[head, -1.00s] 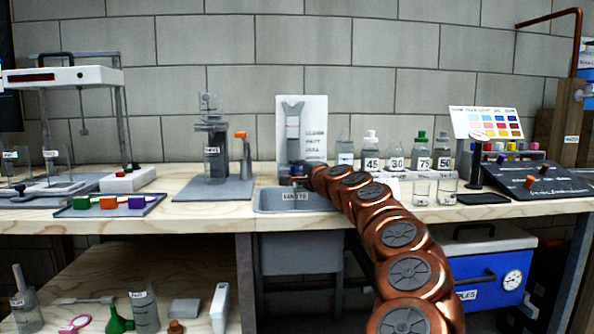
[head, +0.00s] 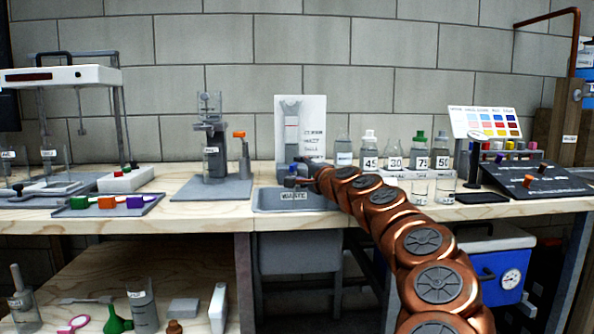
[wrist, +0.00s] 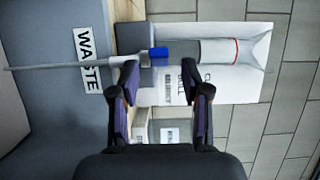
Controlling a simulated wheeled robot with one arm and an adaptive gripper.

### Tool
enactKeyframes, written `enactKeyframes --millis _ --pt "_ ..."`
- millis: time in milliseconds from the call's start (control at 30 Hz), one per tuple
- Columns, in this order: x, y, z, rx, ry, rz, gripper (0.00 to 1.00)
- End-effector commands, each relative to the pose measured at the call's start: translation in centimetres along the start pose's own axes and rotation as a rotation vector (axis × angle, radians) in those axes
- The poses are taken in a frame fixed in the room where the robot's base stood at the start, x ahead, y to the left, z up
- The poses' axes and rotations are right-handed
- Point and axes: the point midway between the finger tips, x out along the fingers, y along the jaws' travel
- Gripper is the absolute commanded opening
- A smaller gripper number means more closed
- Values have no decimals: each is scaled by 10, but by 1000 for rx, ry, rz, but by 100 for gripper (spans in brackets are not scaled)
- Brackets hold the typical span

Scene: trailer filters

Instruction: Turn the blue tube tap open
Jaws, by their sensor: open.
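The blue tap (wrist: 159,54) sits on the tube (wrist: 218,52) beside a white board, at the tube's narrow end. It also shows small in the head view (head: 293,169), above the sink. A thin grey stem (wrist: 75,62) runs from the tap side across the sink labelled WASTE. My gripper (wrist: 167,80) is open, with nothing between its fingers. In the wrist view the left fingertip is close to the tap's lower edge; I cannot tell whether they touch. In the head view my gripper (head: 303,184) is at the sink's back edge, small and partly hidden.
The grey WASTE sink (head: 268,204) lies under the tap. Labelled bottles (head: 370,155) stand close to the right of my arm. A tray with coloured blocks (head: 150,208) lies farther left.

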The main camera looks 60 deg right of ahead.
Motion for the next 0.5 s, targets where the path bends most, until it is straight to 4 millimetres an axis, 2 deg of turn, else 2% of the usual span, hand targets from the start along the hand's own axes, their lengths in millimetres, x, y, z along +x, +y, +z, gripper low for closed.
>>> enactKeyframes --millis 200,500 --pt "-25 0 -1 1 2 0 47" --pt "-42 0 0 -1 0 1 47"
